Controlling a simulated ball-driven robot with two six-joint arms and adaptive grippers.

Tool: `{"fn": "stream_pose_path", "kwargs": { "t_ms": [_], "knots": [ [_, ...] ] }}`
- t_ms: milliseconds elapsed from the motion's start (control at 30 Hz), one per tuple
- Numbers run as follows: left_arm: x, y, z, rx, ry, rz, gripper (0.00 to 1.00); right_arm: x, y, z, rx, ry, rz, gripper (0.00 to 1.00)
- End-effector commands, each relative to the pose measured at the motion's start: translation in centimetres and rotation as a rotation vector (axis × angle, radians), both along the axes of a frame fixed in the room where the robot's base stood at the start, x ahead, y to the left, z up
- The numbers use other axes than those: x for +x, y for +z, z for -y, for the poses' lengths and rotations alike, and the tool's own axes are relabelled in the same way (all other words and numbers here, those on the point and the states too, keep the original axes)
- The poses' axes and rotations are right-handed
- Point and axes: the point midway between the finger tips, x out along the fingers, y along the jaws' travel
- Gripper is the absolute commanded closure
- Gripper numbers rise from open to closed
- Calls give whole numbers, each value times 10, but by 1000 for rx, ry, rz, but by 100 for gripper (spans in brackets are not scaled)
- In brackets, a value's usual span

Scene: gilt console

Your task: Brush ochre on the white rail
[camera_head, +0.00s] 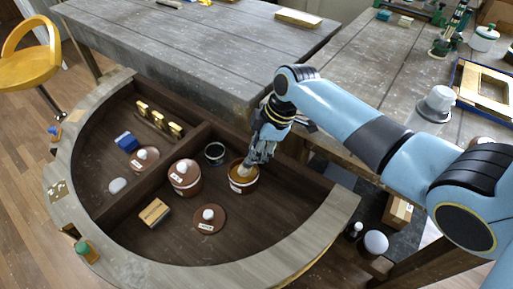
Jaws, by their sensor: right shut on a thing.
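The ochre pot (241,186) stands open in the right compartment of a half-round dark tray, with ochre colour inside its white-banded wall. My right gripper (258,160) is directly above the pot. It is shut on a slim pale tool, apparently the brush (245,169), whose lower end is in the pot. The fingers hide most of the brush. A pale whitish curved rail (175,265) borders the tray; I cannot tell whether it is the white rail. No ochre shows on it. My left gripper is not in view.
Near the pot stand a dark cup (215,153), a red-brown lidded pot (186,180) and a lid with a white knob (209,219). A grey table (200,50) stands behind.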

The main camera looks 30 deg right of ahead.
Motion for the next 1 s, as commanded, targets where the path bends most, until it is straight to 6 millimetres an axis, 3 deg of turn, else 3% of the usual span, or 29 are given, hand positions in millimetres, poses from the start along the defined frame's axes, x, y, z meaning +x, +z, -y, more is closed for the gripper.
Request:
{"fn": "stream_pose_path", "kwargs": {
  "t_ms": [1000],
  "knots": [
    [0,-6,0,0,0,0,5,0,-8,0,0,0,0,100]
  ]
}}
